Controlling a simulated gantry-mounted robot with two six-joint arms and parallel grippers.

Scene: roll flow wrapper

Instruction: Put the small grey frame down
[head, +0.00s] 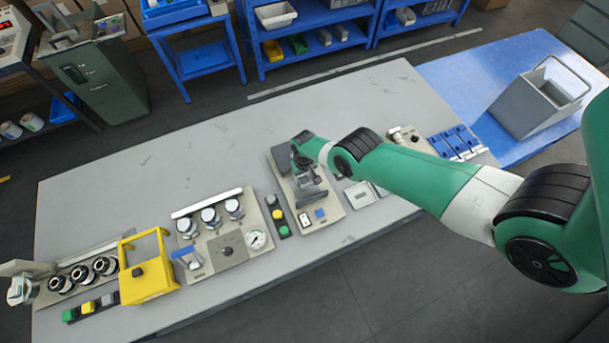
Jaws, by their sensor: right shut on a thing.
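My right arm reaches in from the right, and its gripper (304,180) is over a beige panel (331,206) near the middle of the grey table. The gripper is shut on the small grey frame (312,194), which shows as a dark grey shape just below the wrist. The wrist hides part of the frame, and I cannot tell whether it touches the panel. A small white switch plate and a blue piece sit on the panel just in front of it. My left gripper is not in view.
Left of the panel are a button strip (277,215), a gauge panel (228,248) with several round knobs, and a yellow frame (149,284). A grey bin (526,105) stands on the blue surface at right. The table's back left (130,185) is clear.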

